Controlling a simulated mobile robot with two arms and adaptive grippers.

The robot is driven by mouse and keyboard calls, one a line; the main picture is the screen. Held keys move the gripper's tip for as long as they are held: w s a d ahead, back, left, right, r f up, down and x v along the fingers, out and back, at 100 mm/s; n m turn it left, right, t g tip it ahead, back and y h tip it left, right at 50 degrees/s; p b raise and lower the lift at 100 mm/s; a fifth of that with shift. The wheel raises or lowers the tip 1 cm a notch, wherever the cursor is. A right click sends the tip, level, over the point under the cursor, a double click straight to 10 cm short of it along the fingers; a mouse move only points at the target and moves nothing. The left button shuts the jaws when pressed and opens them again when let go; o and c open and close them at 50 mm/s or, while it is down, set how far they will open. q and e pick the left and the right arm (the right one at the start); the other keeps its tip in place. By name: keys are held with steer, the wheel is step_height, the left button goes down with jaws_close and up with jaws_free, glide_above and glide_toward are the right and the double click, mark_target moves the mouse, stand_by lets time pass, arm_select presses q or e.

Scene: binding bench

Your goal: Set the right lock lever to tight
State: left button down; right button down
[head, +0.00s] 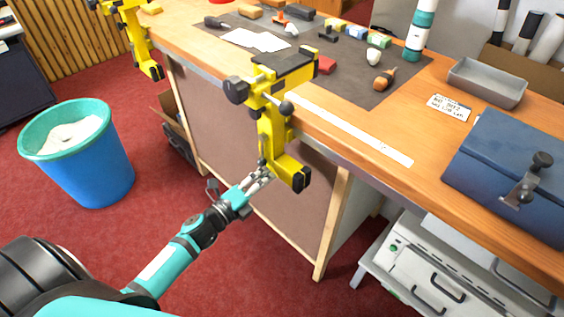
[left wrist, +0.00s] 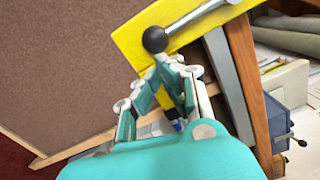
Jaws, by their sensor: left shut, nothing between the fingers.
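The right yellow clamp (head: 270,115) grips the front edge of the bench. A lever with a dark ball knob (head: 286,107) sticks out from its upper front. In the left wrist view, a silver lever rod (left wrist: 196,16) ends in a black ball (left wrist: 155,39) in front of the yellow clamp body (left wrist: 128,38). My left gripper (head: 266,171) is shut and empty, beside the lower part of the clamp. In the left wrist view its fingertips (left wrist: 172,62) appear just below the ball; I cannot tell whether they touch. My right gripper is not in view.
Another yellow clamp (head: 134,35) sits at the bench's far left. A blue bin (head: 85,165) stands on the red floor at left. A blue box (head: 505,175) and a grey tray (head: 487,83) are on the bench at right. A white ruler (head: 350,130) lies near the front edge.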

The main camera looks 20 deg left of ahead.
arm_select(q)
steer(key=v, duration=1.2)
stand_by(0.3)
